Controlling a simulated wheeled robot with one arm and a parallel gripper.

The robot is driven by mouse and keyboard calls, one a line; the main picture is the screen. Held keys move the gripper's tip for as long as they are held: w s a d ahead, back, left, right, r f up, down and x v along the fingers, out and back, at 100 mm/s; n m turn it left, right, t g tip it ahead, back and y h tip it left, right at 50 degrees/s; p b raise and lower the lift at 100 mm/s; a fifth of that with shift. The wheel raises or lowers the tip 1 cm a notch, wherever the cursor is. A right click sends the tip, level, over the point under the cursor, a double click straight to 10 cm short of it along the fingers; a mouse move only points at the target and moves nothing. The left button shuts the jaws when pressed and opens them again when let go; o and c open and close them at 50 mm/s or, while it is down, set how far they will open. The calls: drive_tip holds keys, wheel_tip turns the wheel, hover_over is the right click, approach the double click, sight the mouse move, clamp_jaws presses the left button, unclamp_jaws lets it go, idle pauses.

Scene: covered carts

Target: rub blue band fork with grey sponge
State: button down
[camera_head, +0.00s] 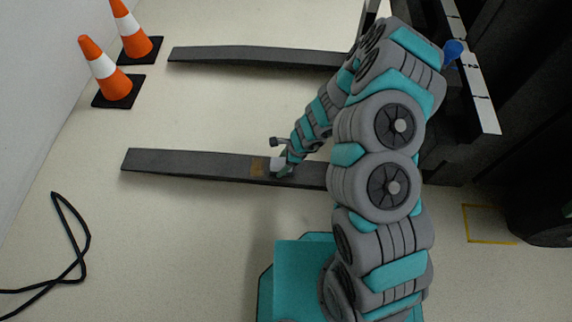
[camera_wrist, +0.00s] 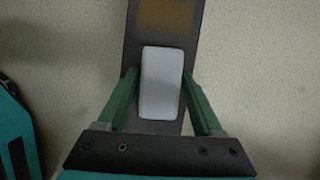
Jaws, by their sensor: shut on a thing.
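The grey sponge (camera_wrist: 162,82) is a pale rounded block between the two green fingers of my gripper (camera_wrist: 160,90) in the wrist view. My gripper is shut on it. In the head view my gripper (camera_head: 284,170) is down at the near dark fork (camera_head: 190,165), with the sponge (camera_head: 277,164) at the fork's top face; I cannot tell whether they touch. A brown patch (camera_head: 258,166) lies on this fork just left of the sponge, and ahead of it in the wrist view (camera_wrist: 166,17). No blue band shows clearly on either fork; my arm hides their right ends.
A second dark fork (camera_head: 250,55) lies farther back. Two orange-white cones (camera_head: 105,72) stand at the upper left. A black cable (camera_head: 75,240) lies on the floor at the lower left. Dark machinery (camera_head: 460,110) with a blue piece (camera_head: 453,50) stands at the right. Floor between the forks is clear.

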sight(247, 165)
drive_tip(key=shift+w+a+f, duration=0.1)
drive_tip(key=shift+a, duration=1.1)
drive_tip(key=shift+w+a+f, duration=0.1)
drive_tip(key=shift+a, duration=1.05)
drive_tip(key=shift+w+a+r, duration=0.15)
drive_tip(key=shift+a, duration=1.45)
drive_tip(key=shift+w+a+r, duration=0.1)
drive_tip(key=shift+a+r, duration=0.05)
drive_tip(key=shift+a, duration=1.45)
drive_tip(key=shift+r, duration=0.1)
drive_tip(key=shift+r+p, duration=2.4)
drive_tip(key=shift+r, duration=0.5)
drive_tip(key=shift+r+p, duration=1.2)
drive_tip(key=shift+r, duration=0.3)
